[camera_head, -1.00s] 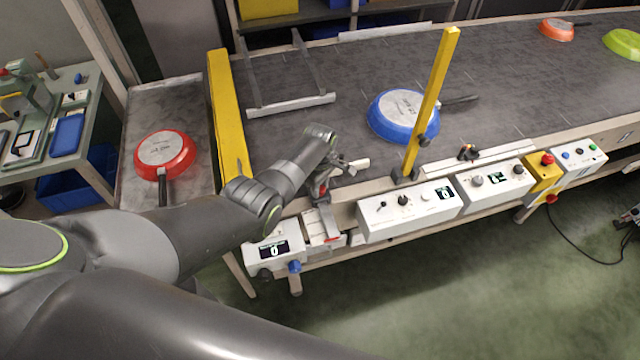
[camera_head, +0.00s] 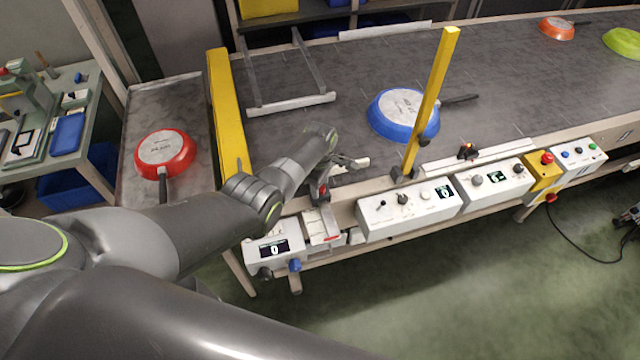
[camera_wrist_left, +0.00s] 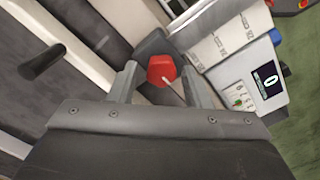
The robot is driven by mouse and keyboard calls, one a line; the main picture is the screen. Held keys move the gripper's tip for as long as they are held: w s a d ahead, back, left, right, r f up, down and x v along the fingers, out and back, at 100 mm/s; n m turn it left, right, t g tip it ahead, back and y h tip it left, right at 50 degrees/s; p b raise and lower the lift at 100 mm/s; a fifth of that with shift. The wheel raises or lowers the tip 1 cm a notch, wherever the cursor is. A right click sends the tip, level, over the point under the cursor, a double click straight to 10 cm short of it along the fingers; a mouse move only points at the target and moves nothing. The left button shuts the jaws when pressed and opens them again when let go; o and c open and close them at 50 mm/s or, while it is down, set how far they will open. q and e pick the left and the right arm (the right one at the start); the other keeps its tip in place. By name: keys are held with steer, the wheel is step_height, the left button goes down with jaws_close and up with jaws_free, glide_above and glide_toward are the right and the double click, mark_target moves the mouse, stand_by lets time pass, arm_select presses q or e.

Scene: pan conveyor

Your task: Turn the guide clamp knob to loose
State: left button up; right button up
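The red clamp knob (camera_wrist_left: 161,70) with a pale pointer line sits on a dark block in the left wrist view. In the head view the red knob (camera_head: 323,189) is small and partly covered by my arm. My left gripper (camera_wrist_left: 163,84) has its two fingers on either side of the knob. Gaps show between the fingers and the knob, so the fingers look apart from it. In the head view my left gripper (camera_head: 343,163) is over the near edge of the conveyor. My right gripper is not in view.
A white box with a display (camera_head: 272,249) stands just below the knob. A white control box (camera_head: 408,208) and a yellow post (camera_head: 430,105) are to the right. A blue pan (camera_head: 385,128) lies on the belt; a red pan (camera_head: 165,150) lies on the left table.

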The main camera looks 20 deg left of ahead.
arm_select(q)
steer(key=shift+o, duration=0.3)
steer(key=shift+r, duration=0.55)
step_height(320, 180, up, 5)
steer(key=shift+f+p, duration=0.15)
steer(key=shift+p, duration=0.65)
step_height(320, 180, up, 12)
steer(key=b, duration=0.1)
steer(key=shift+f, duration=0.2)
